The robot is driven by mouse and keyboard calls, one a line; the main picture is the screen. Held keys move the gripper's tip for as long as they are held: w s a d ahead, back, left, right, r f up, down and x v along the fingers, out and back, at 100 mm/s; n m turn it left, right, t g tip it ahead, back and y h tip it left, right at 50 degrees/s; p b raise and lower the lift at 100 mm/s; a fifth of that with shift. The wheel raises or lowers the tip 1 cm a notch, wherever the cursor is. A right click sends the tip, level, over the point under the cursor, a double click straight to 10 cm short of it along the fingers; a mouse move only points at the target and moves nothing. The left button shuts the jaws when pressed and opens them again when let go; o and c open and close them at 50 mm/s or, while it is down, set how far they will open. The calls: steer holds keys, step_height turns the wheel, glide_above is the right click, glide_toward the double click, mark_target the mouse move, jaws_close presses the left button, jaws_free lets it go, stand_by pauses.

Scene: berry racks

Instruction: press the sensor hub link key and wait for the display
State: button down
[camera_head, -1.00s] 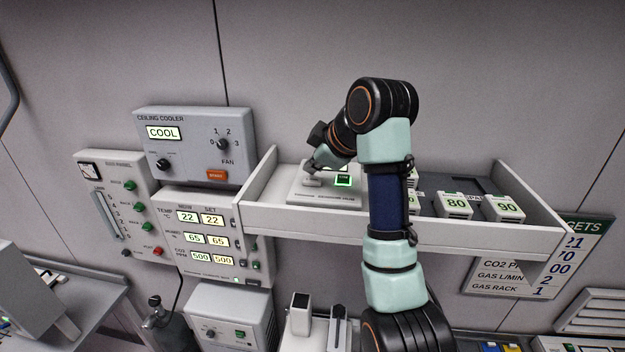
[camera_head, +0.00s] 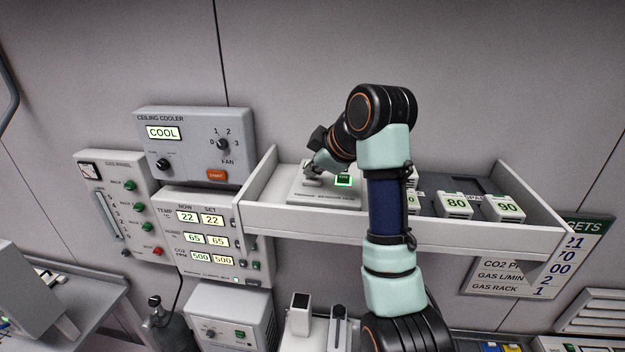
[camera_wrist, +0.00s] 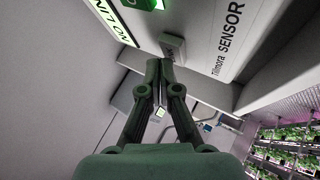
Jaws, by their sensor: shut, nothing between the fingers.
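The sensor hub (camera_head: 325,198) is a pale box on the wall shelf, with a small green-lit square (camera_head: 343,180) on top. In the wrist view the hub (camera_wrist: 212,20) fills the top, with part of "Tilmora SENSOR" readable. Its lit display (camera_wrist: 113,22) reads "NO LIN", cut off by the frame. The link key (camera_wrist: 173,48) is a small grey block just beyond my fingertips. My gripper (camera_wrist: 160,65) is shut and empty, its tips right at the key; I cannot tell whether they touch. In the head view my gripper (camera_head: 313,168) is over the hub's left part, partly hidden by my wrist.
The shelf (camera_head: 330,220) has a raised front lip and side walls. White blocks marked 80 (camera_head: 455,205) and 90 (camera_head: 503,207) stand to the right. The ceiling cooler panel (camera_head: 195,145) and the climate panel (camera_head: 205,232) are on the wall to the left.

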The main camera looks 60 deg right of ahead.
mark_target(314, 181)
steer(key=shift+f, duration=0.5)
stand_by(0.5)
steer(key=shift+r+p, duration=0.8)
steer(key=shift+r, duration=0.15)
steer(key=shift+r, duration=2.45)
